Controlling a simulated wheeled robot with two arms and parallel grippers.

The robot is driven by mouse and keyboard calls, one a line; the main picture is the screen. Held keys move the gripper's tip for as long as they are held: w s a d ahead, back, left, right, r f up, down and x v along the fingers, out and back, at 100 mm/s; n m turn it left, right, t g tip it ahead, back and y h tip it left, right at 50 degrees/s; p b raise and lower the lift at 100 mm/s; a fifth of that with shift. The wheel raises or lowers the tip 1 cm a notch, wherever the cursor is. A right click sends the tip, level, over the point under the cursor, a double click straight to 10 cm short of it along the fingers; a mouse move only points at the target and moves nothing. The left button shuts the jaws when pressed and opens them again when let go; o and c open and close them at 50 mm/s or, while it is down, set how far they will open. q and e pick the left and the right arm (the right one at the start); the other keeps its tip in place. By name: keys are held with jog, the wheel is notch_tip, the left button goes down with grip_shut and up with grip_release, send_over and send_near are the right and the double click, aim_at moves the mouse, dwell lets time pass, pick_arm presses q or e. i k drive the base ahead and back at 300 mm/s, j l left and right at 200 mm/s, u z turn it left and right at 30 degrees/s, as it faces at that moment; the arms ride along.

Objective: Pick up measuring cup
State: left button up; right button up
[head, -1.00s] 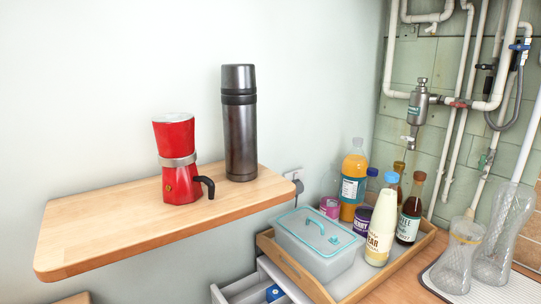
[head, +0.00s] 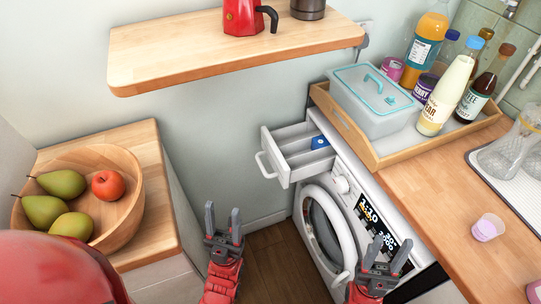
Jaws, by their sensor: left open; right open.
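A small translucent cup with pink in it (head: 487,228) stands on the wooden counter at the right; it looks like the measuring cup, though no markings are readable. My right gripper (head: 388,252) is open and empty, left of the cup and clear of it, in front of the washing machine. My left gripper (head: 222,223) is open and empty, further left over the floor gap. Neither gripper touches anything.
A washing machine (head: 325,226) with its detergent drawer (head: 288,160) pulled out sits under the counter (head: 440,212). A wooden tray (head: 400,155) holds bottles and a lidded box (head: 370,103). A fruit bowl (head: 125,212) stands at left, a shelf (head: 160,62) above. Glass vessels (head: 515,150) stand at far right.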

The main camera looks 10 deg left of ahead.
aim_at(478, 231)
jog(key=z, duration=1.35)
